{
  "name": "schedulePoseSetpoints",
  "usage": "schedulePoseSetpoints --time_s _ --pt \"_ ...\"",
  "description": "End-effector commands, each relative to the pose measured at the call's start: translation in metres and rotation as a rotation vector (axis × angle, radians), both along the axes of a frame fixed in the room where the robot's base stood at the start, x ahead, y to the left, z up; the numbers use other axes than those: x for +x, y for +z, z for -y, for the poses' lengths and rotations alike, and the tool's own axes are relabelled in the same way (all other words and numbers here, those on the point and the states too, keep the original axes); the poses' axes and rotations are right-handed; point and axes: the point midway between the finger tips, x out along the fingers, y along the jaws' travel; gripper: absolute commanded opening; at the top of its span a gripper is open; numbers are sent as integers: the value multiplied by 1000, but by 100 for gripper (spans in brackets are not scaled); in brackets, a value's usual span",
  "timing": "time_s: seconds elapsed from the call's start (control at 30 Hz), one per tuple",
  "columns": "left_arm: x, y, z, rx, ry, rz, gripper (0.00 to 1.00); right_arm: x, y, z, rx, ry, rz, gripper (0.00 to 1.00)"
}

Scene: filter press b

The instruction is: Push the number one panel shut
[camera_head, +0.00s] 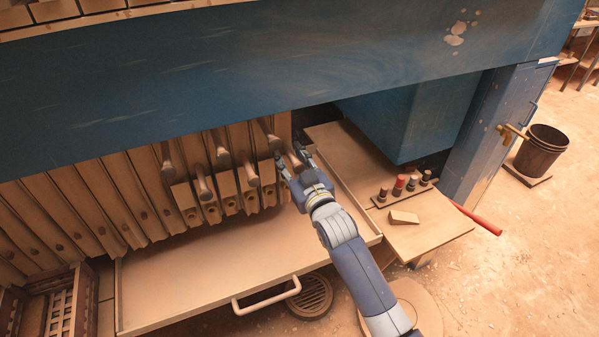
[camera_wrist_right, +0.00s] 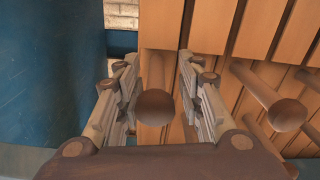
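The press panels (camera_head: 105,205) stand upright in a row under a blue beam, several with rod-like handles ending in round knobs. No number is readable, so I cannot tell for certain which panel is number one. My right gripper (camera_head: 291,157) is open at the rightmost handle (camera_head: 292,160). In the right wrist view, its two fingers (camera_wrist_right: 157,72) stand on either side of a brown knob (camera_wrist_right: 155,107), with gaps visible between knob and fingers. Another knobbed handle (camera_wrist_right: 285,113) is to the right. My left gripper is not in view.
A wide tray (camera_head: 190,285) with a front handle (camera_head: 266,296) lies below the panels. The blue beam (camera_head: 270,65) hangs above. A side shelf (camera_head: 430,233) holds small knobs and a wedge (camera_head: 404,218). A red lever (camera_head: 478,218) sticks out right.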

Motion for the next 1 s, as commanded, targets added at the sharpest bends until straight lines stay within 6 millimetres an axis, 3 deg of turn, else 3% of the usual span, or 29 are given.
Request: schedulePoseSetpoints --time_s 0.6,1.0 --pt "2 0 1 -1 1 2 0 -96 -2 34 -1 2 -2 35" --pt "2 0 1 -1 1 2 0 -105 0 38 0 2 0 35"
